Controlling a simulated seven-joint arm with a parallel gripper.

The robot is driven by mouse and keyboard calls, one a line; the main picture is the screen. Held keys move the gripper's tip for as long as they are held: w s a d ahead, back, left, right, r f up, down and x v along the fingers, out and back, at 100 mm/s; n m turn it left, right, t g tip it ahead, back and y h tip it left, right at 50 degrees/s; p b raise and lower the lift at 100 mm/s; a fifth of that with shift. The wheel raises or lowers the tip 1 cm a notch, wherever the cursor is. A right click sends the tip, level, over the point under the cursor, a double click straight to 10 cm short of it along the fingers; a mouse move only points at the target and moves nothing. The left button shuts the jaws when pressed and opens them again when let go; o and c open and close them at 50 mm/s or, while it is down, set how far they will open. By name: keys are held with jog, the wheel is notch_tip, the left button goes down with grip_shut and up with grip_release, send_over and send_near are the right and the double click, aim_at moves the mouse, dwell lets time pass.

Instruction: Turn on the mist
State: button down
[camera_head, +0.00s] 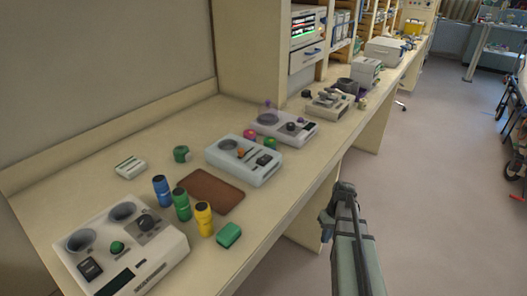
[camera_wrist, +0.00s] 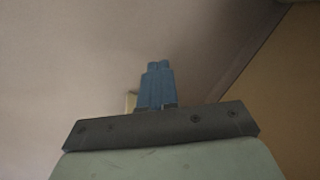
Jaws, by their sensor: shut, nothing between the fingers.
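No device is legibly marked as the mist, so I cannot tell which one it is. A pale unit (camera_head: 298,131) in the middle of the bench has a round grey opening, a dark knob and a small purplish thing at its back. A white-blue unit (camera_head: 240,165) has an orange knob and dark controls. A larger beige unit (camera_head: 165,262) at the near left has two round grey cups, a green button, a dark knob and a dark switch. My gripper shows in the wrist view (camera_wrist: 158,66), its blue fingers shut and empty. In the head view my arm is right of the bench, apart from the units.
The long cream bench (camera_head: 95,165) also holds blue, green and yellow bottles (camera_head: 182,205), a brown mat (camera_head: 212,194), a green block (camera_head: 228,235) and a small white box (camera_head: 130,167). Another beige unit (camera_head: 328,106) stands farther back.

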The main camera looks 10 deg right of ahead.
jog(key=w+d+r+t, duration=0.1)
jog(key=w+d+r, duration=0.1)
jog(key=d+r, duration=0.35)
jog(key=w+d+r+t, duration=0.1)
jog(key=w+d+r, duration=0.2)
jog(key=r, duration=0.6)
notch_tip(320, 180, up, 32)
jog(key=n+t, duration=0.2)
jog(key=n, duration=0.8)
send_over(260, 159)
jog(key=s+d, duration=0.2)
jog(key=d, duration=0.2)
jog(key=shift+a, duration=0.1)
jog(key=shift+m, duration=0.3)
jog(key=x, duration=0.4)
jog(key=s+x, duration=0.1)
jog(key=x, duration=0.8)
jog(key=shift+s+f, duration=0.2)
jog(key=shift+f, duration=0.4)
